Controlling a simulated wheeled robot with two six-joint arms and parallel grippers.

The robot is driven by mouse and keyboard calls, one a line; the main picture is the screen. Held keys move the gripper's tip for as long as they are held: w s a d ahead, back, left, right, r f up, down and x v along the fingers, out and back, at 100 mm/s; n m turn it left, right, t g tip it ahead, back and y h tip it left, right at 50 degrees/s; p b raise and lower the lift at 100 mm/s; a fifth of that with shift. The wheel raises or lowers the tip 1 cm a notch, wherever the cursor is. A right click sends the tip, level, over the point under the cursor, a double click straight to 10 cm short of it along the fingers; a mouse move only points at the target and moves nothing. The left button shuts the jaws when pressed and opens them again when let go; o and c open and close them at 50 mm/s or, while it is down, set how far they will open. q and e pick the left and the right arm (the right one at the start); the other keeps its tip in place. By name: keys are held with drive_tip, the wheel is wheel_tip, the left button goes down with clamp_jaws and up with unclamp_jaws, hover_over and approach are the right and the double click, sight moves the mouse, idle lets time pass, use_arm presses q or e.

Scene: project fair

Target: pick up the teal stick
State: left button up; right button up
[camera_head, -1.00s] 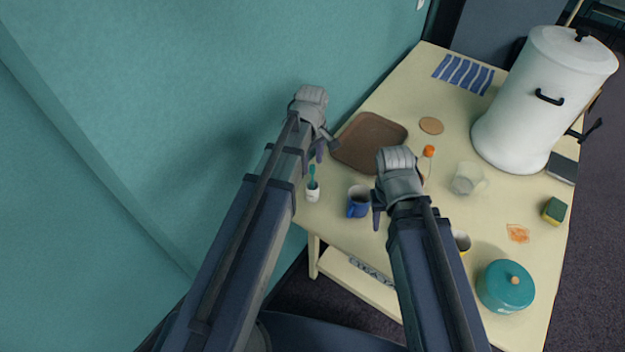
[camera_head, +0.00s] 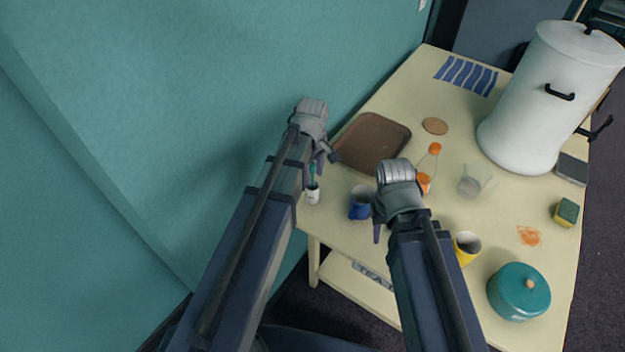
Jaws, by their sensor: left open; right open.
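The teal stick (camera_head: 312,171) stands upright in a small white cup (camera_head: 312,194) near the table's left front edge. My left gripper (camera_head: 326,162) is open, above and close beside the stick's top; its finger hides part of the stick, and I cannot tell whether they touch. My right gripper (camera_head: 377,222) is open and empty over the blue mug (camera_head: 360,203), partly in front of it.
A brown tray (camera_head: 372,142) lies behind the cup. An orange-capped bottle (camera_head: 428,170), a clear glass mug (camera_head: 475,182), a yellow mug (camera_head: 467,248), a teal pot (camera_head: 519,292), a sponge (camera_head: 566,212) and a large white urn (camera_head: 550,95) stand further right. The teal wall (camera_head: 200,90) is close on the left.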

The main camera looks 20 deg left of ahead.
use_arm(q)
drive_tip(key=shift+c, duration=0.3)
clamp_jaws()
drive_tip(key=shift+r, duration=0.15)
idle(0.3)
